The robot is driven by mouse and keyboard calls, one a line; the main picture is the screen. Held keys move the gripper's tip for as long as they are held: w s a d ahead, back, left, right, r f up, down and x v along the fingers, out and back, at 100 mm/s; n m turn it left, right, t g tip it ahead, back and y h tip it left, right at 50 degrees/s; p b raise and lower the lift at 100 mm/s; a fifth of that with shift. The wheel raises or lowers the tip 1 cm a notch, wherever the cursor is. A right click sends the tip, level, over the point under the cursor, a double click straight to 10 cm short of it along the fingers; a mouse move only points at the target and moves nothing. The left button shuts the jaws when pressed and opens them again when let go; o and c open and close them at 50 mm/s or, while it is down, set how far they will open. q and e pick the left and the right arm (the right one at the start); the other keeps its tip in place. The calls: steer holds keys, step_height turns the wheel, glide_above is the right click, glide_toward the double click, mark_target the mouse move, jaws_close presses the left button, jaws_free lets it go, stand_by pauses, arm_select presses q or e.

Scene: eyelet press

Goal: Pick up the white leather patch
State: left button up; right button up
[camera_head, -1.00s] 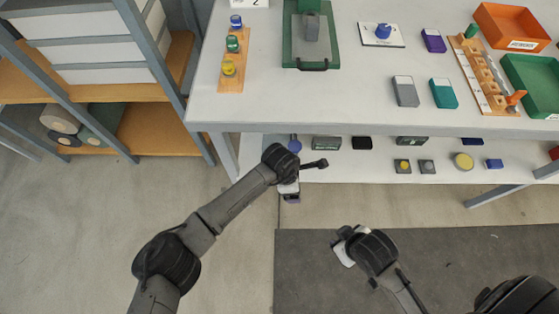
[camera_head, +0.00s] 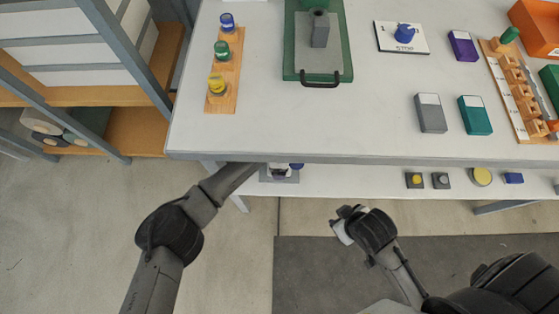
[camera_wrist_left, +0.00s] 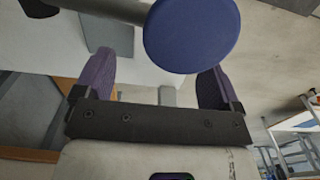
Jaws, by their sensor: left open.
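I cannot make out a white leather patch in either view. My left gripper (camera_wrist_left: 158,62) is open, with a purple finger on each side, in the left wrist view. A blue round disc (camera_wrist_left: 192,35) shows large there, beyond and partly between the fingertips; I cannot tell whether it touches them. In the head view my left gripper (camera_head: 279,174) is at the lower shelf, partly hidden by the tabletop's front edge, with a bit of blue beside it. My right gripper (camera_head: 343,227) is over the floor in front of the table; its jaws are unclear.
The white tabletop (camera_head: 300,125) overhangs a lower shelf (camera_head: 350,183) with several small items, among them a yellow disc (camera_head: 482,177). A green press (camera_head: 318,60), a wooden stand (camera_head: 222,100) with coloured knobs, and a grey box (camera_head: 430,113) stand above. A rack (camera_head: 110,75) is at left.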

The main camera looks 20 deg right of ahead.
arm_select(q)
steer(key=shift+s+f, duration=0.1)
steer(key=shift+f, duration=0.25)
steer(key=f+b, duration=0.3)
steer(key=f, duration=0.1)
steer(key=shift+w+a, duration=0.1)
steer(key=shift+w, duration=0.25)
steer(key=shift+s+f, duration=0.1)
steer(key=shift+f, duration=0.15)
steer(key=shift+c, duration=0.3)
steer(key=shift+c, duration=1.4)
steer(key=c, duration=0.7)
steer(key=shift+c, duration=0.2)
steer(key=shift+r, duration=0.2)
